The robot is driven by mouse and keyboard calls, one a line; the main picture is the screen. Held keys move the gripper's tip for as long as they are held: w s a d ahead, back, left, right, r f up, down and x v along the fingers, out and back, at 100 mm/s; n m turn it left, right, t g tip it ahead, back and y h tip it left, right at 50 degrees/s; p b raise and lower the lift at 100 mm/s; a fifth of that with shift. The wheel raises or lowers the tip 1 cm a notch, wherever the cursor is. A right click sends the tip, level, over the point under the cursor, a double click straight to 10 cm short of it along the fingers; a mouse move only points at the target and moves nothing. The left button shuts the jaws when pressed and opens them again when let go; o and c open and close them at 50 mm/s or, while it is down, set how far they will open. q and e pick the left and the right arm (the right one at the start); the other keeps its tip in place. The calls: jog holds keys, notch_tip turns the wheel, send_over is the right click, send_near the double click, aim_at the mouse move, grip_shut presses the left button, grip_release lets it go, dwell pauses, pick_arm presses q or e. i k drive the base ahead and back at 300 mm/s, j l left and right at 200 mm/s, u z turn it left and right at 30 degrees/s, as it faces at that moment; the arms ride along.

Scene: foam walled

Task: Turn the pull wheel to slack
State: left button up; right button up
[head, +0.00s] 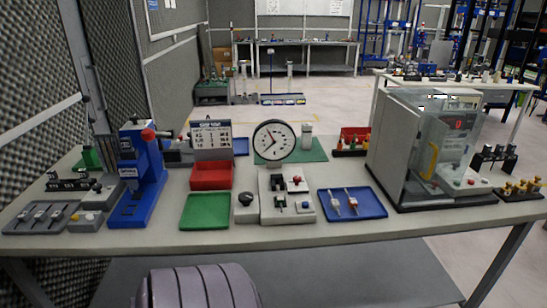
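I cannot tell for certain which part is the pull wheel. A round white dial gauge (274,141) with a black rim stands upright at the middle of the table. In front of it is a pale fixture block (286,208) with small clamps, a red knob and a blue knob. A dark round knob (245,199) on a small grey base sits just left of that block. A blue press (137,175) with a red ball (148,135) stands at the left. Neither of my grippers shows, and nothing is seen touching these things.
The long grey table (350,235) holds a red bin (211,176), a green tray (206,211), a blue tray (352,204) with two tools, and a large clear-fronted machine (425,148) at the right. Foam walls (30,95) close the left side. The table's front strip is clear.

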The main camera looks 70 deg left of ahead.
aim_at(246, 197)
jog(key=u, duration=1.75)
